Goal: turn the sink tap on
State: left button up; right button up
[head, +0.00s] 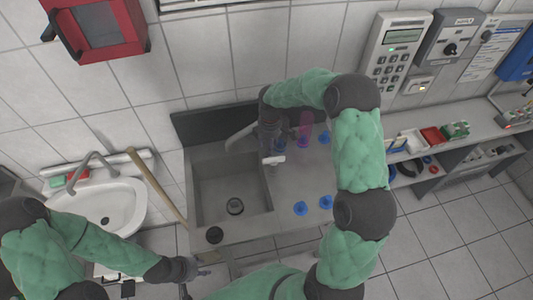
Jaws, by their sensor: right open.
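The grey sink (233,172) stands against the tiled wall in the middle of the head view, its basin empty with a dark drain. Its grey tap spout (240,137) rises at the back of the basin and reaches left. My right gripper (272,152) points down just right of the spout, over the back of the sink top, and is open. It and the arm hide the tap's base; a small pale piece shows at its tips, and I cannot tell whether they touch the tap. My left gripper (200,272) is low, in front of the sink; its jaws are too small to read.
A white washbasin (103,208) with its own tap (88,168) is at the left. A wooden stick (157,187) leans between the basins. Blue knobs (300,208) and a pink item (306,122) are on the sink top. A cluttered shelf (475,130) runs right.

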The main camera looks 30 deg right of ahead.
aim_at(274, 160)
jog(key=f, duration=0.6)
jog(key=d+f, duration=0.1)
jog(key=f, duration=0.2)
jog(key=shift+w+f+p, duration=0.3)
grip_shut()
